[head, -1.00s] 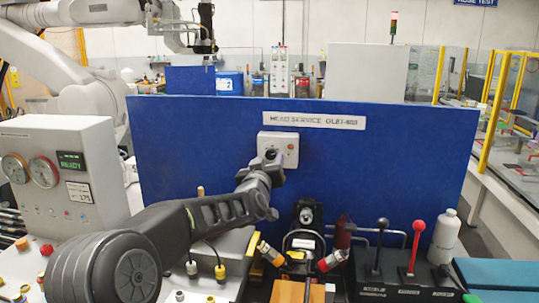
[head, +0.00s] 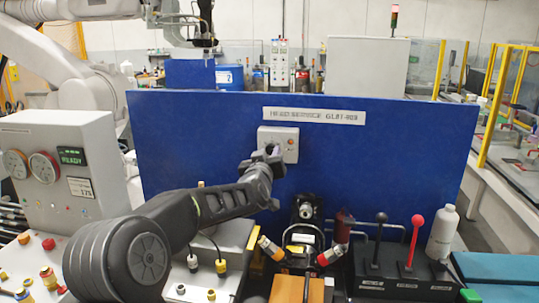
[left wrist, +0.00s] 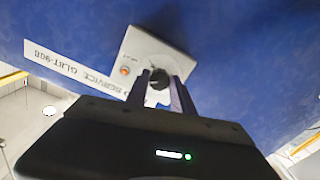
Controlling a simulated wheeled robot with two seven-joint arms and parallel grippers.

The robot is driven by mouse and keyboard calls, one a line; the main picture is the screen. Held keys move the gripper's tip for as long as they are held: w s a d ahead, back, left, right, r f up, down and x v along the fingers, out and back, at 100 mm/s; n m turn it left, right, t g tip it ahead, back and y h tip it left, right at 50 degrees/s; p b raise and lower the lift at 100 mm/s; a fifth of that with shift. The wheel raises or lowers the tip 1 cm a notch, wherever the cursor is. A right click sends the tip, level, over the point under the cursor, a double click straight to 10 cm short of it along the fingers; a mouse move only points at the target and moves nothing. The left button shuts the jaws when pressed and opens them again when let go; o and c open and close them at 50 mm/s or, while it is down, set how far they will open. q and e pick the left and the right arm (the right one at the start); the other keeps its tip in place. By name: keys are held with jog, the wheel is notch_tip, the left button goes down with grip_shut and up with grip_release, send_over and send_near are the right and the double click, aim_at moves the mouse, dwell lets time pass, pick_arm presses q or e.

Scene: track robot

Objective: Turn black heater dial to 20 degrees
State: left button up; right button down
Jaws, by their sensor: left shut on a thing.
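The black heater dial (left wrist: 159,79) sits on a pale square plate (head: 290,145) fixed to the blue upright panel (head: 400,150). The plate has a small orange light (left wrist: 124,71) beside the dial. My left gripper (head: 270,153) reaches up to the plate from below. In the left wrist view its two fingers (left wrist: 162,90) stand on either side of the dial, shut on it. The gripper hides most of the dial in the head view. The dial's marks are too small to read. My right gripper is not in view.
A grey box with gauges (head: 60,165) stands at the left. Below the panel are a black lever box (head: 400,270) with black and red-knobbed levers, a white bottle (head: 442,232) and several connectors. The panel face around the plate is clear.

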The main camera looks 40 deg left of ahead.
pick_arm(q)
grip_shut()
